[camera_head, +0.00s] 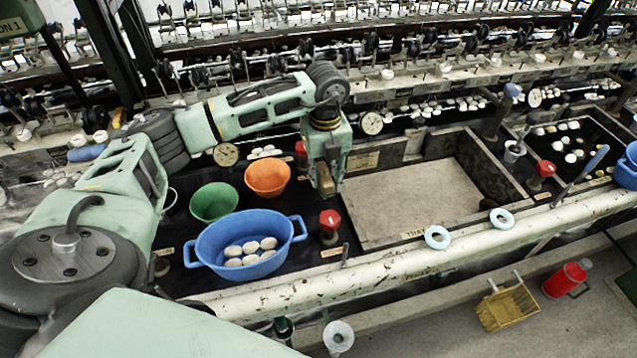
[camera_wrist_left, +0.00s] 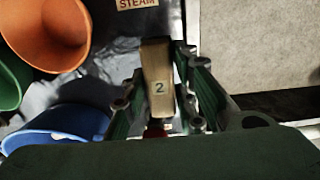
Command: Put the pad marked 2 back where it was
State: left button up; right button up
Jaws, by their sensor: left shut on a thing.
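My left gripper (camera_head: 322,170) points down over the dark basin top, between the orange bowl (camera_head: 267,177) and the tray recess (camera_head: 420,200). It is shut on a tan block, the pad marked 2 (camera_head: 325,182). In the left wrist view the pad (camera_wrist_left: 156,62) stands between the two fingers (camera_wrist_left: 163,100), with a pale label reading 2 facing the camera. The pad appears to be above the surface, but its lower end is hard to judge. My right gripper is not in view.
A blue basin (camera_head: 221,252) with several pale cocoons and a green bowl (camera_head: 214,201) stand to the left. A red-topped knob (camera_head: 329,222) stands just below the gripper in the picture. The tray recess on the right is empty. Pale rings (camera_head: 437,237) sit along the front rail.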

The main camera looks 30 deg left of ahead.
aim_at(320, 187)
pick_arm(q)
jog(key=shift+s+a+f, duration=0.4)
jog(key=shift+f, duration=0.05)
notch_tip(320, 187, down, 3)
jog(key=shift+f+p, duration=0.1)
jog(key=shift+p, duration=0.6)
jog(key=shift+f, duration=0.4)
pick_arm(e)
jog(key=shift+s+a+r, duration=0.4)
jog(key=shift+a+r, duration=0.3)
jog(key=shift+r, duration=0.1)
pick_arm(q)
jog(key=shift+f, duration=0.15)
jog(key=o, duration=1.1)
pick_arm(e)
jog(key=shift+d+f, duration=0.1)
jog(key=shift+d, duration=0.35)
pick_arm(q)
jog(key=shift+r, duration=0.2)
